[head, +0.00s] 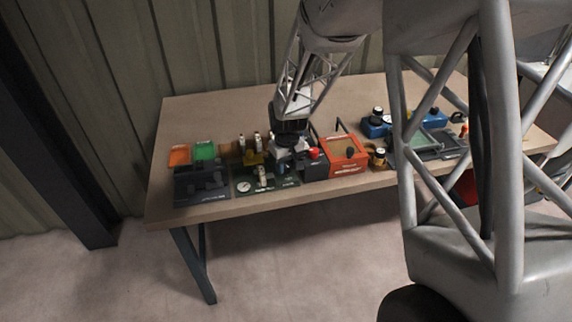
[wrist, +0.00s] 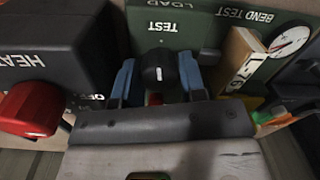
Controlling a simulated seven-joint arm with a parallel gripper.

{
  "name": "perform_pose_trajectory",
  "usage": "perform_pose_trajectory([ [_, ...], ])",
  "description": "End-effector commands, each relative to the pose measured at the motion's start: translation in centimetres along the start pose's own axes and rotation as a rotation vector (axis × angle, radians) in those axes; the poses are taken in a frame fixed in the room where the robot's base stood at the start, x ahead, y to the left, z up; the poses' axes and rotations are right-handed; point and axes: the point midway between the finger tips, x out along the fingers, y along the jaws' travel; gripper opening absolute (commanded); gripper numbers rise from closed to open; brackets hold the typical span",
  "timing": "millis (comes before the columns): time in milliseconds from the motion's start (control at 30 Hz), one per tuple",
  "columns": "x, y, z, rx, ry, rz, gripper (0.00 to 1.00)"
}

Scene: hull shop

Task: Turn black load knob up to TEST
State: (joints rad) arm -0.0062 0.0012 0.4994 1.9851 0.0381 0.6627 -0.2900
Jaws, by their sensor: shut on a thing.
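The black load knob (wrist: 159,69) sits on a dark green panel (wrist: 205,35) lettered LOAD, with TEST printed just beyond the knob. A small pale mark shows on the knob. My gripper (wrist: 157,80) is shut on the knob, with a blue finger on each side; the finger contact and the lower part of the knob are partly hidden. In the head view my gripper (head: 290,150) is low over the right part of the green panel (head: 245,195), and it hides the knob there.
A dark box (wrist: 60,45) marked HEAT with a red knob (wrist: 30,108) stands close on the left in the wrist view. A round gauge (wrist: 290,41) marked BEND TEST is at right. In the head view, an orange box (head: 346,158) stands right of the gripper; the table's back is bare.

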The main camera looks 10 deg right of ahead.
Motion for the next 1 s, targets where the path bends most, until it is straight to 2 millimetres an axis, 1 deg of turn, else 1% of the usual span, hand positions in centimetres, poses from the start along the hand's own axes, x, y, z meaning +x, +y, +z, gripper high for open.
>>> perform_pose_trajectory([
  [100, -0.03, 0.01, -0.01, 0.068, 0.002, 0.000, 0.14],
  [233, -0.04, 0.01, -0.01, 0.117, 0.004, 0.000, 0.14],
  [533, -0.06, 0.01, -0.02, 0.125, 0.004, 0.000, 0.14],
  [567, -0.06, 0.01, -0.02, 0.125, 0.004, 0.000, 0.39],
  [600, -0.06, 0.01, -0.02, 0.125, 0.004, 0.000, 0.46],
  [633, -0.06, 0.02, -0.02, 0.125, 0.004, 0.000, 0.48],
  [1000, -0.26, 0.02, -0.01, 0.125, 0.004, 0.000, 0.48],
])
